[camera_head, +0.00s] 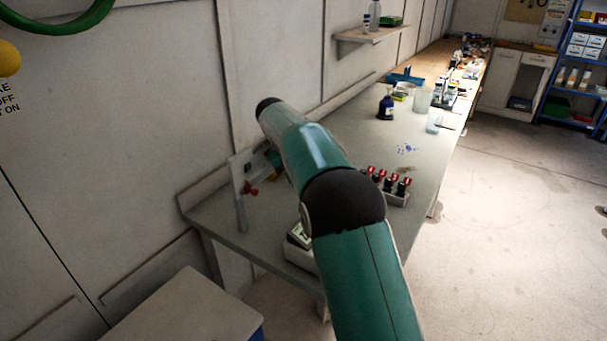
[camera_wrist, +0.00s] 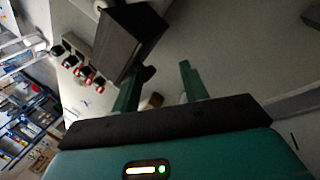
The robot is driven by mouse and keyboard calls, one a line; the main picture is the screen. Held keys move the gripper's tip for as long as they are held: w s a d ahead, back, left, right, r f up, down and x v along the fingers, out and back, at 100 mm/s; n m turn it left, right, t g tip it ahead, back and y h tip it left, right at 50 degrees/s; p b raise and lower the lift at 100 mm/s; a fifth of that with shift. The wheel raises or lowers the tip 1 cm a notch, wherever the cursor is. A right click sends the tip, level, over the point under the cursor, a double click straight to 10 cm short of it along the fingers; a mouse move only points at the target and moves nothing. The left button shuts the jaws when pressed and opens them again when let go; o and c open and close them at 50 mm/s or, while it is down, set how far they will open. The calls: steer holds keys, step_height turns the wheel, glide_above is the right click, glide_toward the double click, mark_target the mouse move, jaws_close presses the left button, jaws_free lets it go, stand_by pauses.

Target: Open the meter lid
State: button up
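A pale box-shaped device with a small display, which looks like the meter (camera_head: 299,238), stands on the near end of the grey-green bench, partly hidden by my arm. Its lid cannot be made out in the head view. In the wrist view a dark grey box-shaped part (camera_wrist: 128,42), perhaps the meter's lid, is just beyond my left finger. My gripper (camera_wrist: 162,78) has its two green fingers apart, with a gap between them. I cannot tell whether the left finger touches the dark part.
A rack of red-and-black-capped items (camera_head: 390,186) stands right of my arm; it also shows in the wrist view (camera_wrist: 82,66). A small upright panel (camera_head: 241,180) stands near the wall.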

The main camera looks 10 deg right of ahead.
steer(key=shift+d, duration=0.15)
stand_by(0.3)
steer(key=v, duration=1.4)
